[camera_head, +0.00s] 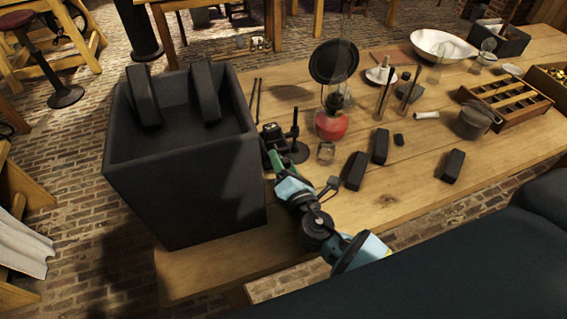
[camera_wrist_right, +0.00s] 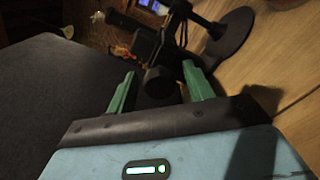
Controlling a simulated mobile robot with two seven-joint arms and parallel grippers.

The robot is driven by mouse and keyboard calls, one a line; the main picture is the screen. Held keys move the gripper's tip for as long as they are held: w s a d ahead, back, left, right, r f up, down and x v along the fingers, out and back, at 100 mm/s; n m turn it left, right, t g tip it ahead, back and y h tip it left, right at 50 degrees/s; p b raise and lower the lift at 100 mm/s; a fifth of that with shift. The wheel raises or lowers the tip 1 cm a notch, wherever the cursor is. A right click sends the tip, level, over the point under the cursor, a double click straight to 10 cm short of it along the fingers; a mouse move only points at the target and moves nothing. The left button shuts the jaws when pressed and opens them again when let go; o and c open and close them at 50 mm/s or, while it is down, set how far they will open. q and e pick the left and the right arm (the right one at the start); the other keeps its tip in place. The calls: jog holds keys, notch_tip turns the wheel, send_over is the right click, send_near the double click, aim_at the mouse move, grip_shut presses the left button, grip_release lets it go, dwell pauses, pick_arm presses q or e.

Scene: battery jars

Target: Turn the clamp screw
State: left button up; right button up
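The clamp screw appears to be the dark round knob (camera_wrist_right: 159,80) in the right wrist view, on a small black device (camera_head: 273,134) beside the big dark box. My right gripper (camera_wrist_right: 158,68) has its two green fingers apart, one on each side of the knob, with a visible gap on both sides. In the head view the right gripper (camera_head: 274,158) reaches the near side of the device, and the knob cannot be made out there. My left gripper is not in view.
The tall dark box (camera_head: 190,185) with two dark blocks stands close left. A black stand (camera_head: 294,148) is just right of the device. A red lamp (camera_head: 331,122), a glass jar (camera_head: 326,152) and several dark blocks (camera_head: 356,171) lie further right. The table's front is mostly clear.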

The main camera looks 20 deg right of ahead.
jog(key=s, duration=0.6)
jog(key=shift+s+d+f+b, duration=0.1)
jog(key=shift+s+f+b, duration=0.1)
jog(key=shift+b, duration=0.15)
jog(key=shift+s+r, duration=0.2)
jog(key=shift+s, duration=0.55)
